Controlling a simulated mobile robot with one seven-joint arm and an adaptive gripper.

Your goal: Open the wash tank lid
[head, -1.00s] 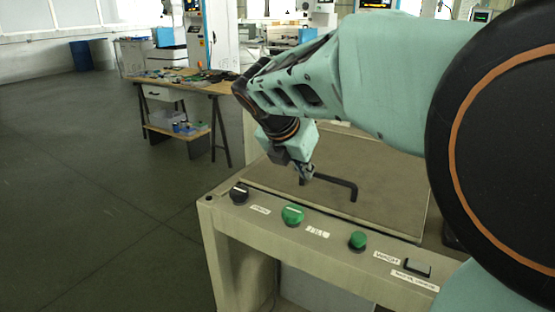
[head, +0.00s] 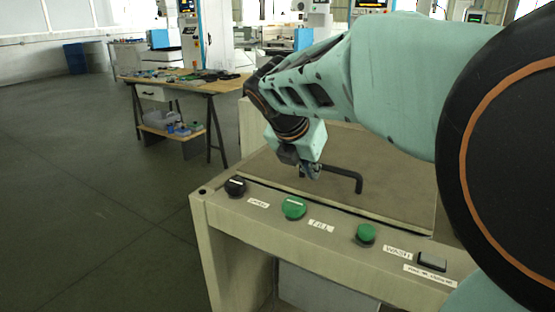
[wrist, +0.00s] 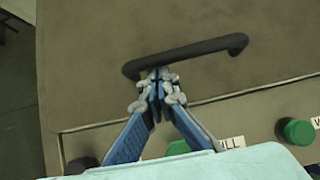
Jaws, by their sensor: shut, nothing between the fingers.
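The wash tank lid (head: 402,188) is a flat brownish panel lying closed on top of the pale tank body (head: 207,232). Its black bar handle (head: 357,180) stands up near the front edge. My gripper (head: 313,175) is shut and empty, pointing down at the left end of the handle. In the wrist view, the closed fingertips (wrist: 157,78) are at the near side of the handle (wrist: 200,49), close to its left end. They overlap it slightly in the picture; I cannot tell whether they touch. The lid (wrist: 85,50) spreads beneath.
The tank's front ledge carries a black knob (head: 235,186), a green FILL knob (head: 294,208), a green WASH knob (head: 366,234) and a dark rocker switch (head: 432,261). A cluttered workbench (head: 190,82) stands behind left. Open floor (head: 80,190) lies left.

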